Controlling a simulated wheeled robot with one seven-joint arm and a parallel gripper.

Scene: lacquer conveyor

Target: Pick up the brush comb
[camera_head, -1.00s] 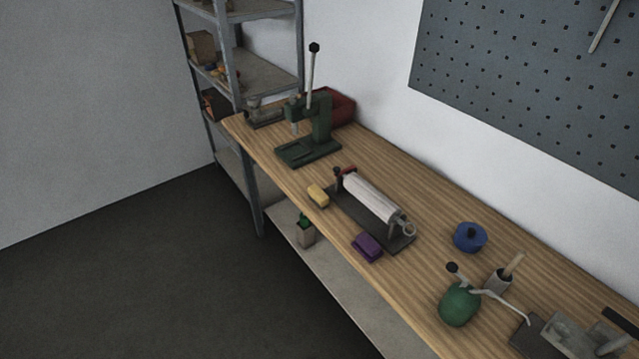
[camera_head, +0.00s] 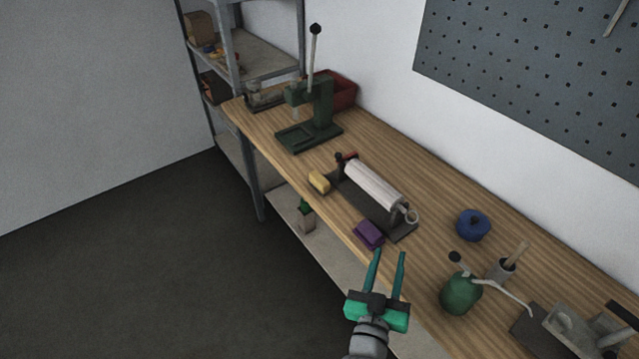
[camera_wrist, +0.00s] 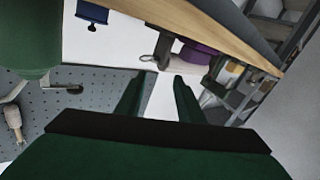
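I cannot clearly pick out a brush comb in either view. The closest brush-like item is a wooden handle (camera_head: 518,252) standing up from a small grey cup (camera_head: 501,270) on the bench; its lower end is hidden in the cup. My gripper (camera_head: 390,252) is in the lower middle of the head view, its two teal fingers apart and nothing between them. It appears over the front edge of the bench, below the purple block (camera_head: 369,234). In the wrist view the dark green fingers (camera_wrist: 156,80) are also apart, and the purple block (camera_wrist: 195,52) shows beyond them.
The wooden bench (camera_head: 430,200) carries a green press (camera_head: 318,115), a roller device (camera_head: 375,188), a yellow block (camera_head: 319,181), a blue pot (camera_head: 473,226), a green spouted can (camera_head: 461,294) and a grey vise (camera_head: 570,325). A shelf rack (camera_head: 262,52) stands at the far end.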

